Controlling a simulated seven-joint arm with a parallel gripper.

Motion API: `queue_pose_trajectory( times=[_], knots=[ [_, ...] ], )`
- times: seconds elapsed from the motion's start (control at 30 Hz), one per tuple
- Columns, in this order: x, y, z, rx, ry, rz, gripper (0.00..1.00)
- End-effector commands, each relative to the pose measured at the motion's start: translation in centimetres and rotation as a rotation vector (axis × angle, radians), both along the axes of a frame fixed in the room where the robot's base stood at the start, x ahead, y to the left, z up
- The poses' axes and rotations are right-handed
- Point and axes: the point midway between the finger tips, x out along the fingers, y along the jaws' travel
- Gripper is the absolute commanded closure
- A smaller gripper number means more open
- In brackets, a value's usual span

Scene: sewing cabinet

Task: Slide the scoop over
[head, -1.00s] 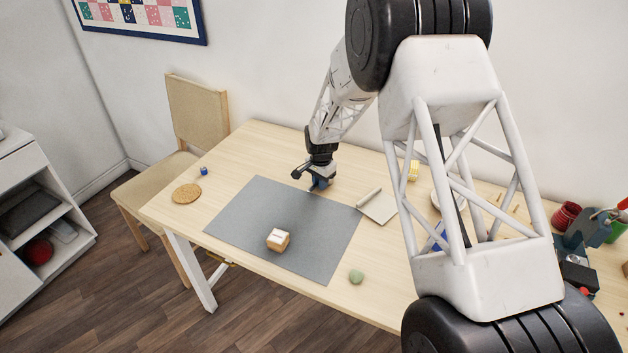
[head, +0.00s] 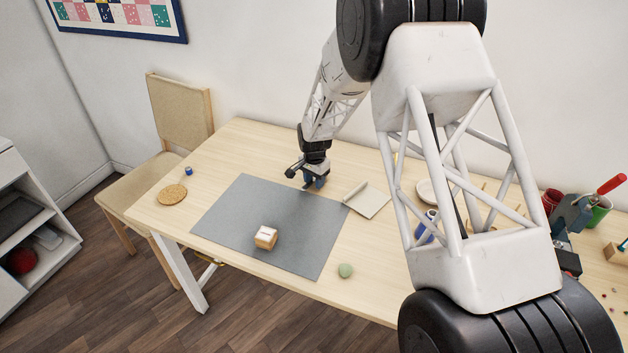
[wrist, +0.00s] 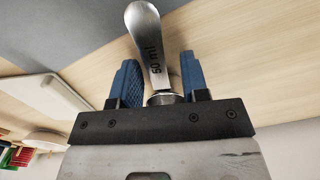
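The scoop (wrist: 150,45) shows in the wrist view as a shiny metal handle marked "50 ml". It lies between the two blue fingers of my gripper (wrist: 160,80), with visible gaps to both sides. Its lower end, close to the palm, is partly hidden. My gripper is open. In the head view my gripper (head: 314,183) is low over the table at the far edge of the grey mat (head: 225,215). I cannot make out the scoop in the head view.
A wooden block (head: 265,238) sits on the mat. A pale board (head: 373,203) lies right of my gripper. A cork disc (head: 172,195), a small blue item (head: 189,171) and a green lump (head: 345,270) stand around the mat. The table's back left is clear.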

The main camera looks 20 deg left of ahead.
Motion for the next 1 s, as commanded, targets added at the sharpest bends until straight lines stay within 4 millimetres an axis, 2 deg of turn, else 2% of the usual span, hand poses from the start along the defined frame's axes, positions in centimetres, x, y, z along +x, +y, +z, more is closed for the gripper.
queue_pose_trajectory(
  times=[0.47,0.67,1.0],
  knots=[
    [0.0,0.0,0.5,0.001,-0.001,0.000,0.52],
    [0.0,0.0,2.3,0.001,-0.001,0.000,0.52],
    [0.0,0.0,6.4,0.001,-0.001,0.000,0.52]
  ],
)
